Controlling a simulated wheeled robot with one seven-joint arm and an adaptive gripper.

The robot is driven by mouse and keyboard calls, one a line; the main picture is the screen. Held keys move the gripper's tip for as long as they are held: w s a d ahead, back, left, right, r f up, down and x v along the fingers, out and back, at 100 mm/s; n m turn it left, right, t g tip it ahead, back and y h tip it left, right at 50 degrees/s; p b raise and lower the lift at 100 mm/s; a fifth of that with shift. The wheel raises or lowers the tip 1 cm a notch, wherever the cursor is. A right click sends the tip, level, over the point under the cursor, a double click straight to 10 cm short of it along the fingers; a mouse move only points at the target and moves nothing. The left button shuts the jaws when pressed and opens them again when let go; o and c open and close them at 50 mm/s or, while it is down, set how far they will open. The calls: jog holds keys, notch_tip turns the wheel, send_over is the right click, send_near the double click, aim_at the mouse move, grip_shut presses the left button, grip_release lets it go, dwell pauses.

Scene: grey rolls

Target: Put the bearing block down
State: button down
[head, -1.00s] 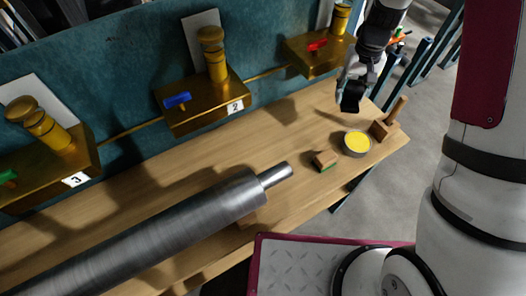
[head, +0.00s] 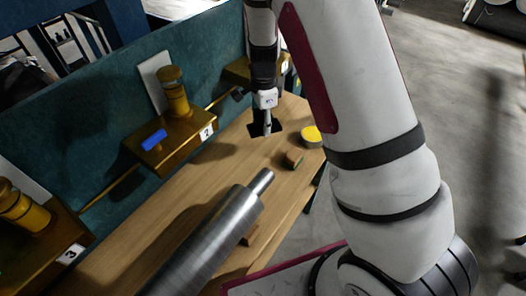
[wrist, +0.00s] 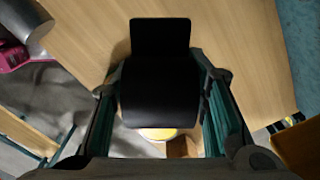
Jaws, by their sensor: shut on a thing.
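The bearing block (wrist: 160,90) is black and fills the middle of the wrist view, between the two fingers of my gripper (head: 265,122). My gripper is shut on it. In the head view the block (head: 257,130) shows as a small dark piece at the end of my arm, over the wooden bench (head: 220,180). It looks to be above the bench top; I cannot tell the exact gap. The block's underside is hidden.
A steel roll (head: 210,240) lies along the bench. A yellow-topped tin (head: 311,136) and a small wood-and-green block (head: 294,159) stand near the bench's right edge. Brass housings, one with a blue lever (head: 153,139), line the teal back panel.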

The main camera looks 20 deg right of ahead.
aim_at(264, 151)
jog(key=m, duration=0.6)
jog(key=shift+w+f, duration=0.15)
jog(key=shift+f, duration=0.1)
jog(key=m, duration=0.4)
jog(key=shift+w+d+f, duration=0.1)
jog(key=shift+f, duration=0.05)
jog(key=shift+f+m, duration=0.15)
jog(key=shift+m, duration=0.15)
notch_tip(264, 151, down, 10)
jog(key=shift+r+p, duration=0.1)
jog(key=shift+p, duration=0.3)
jog(key=c, duration=0.9)
grip_release()
jog(key=shift+c, duration=0.2)
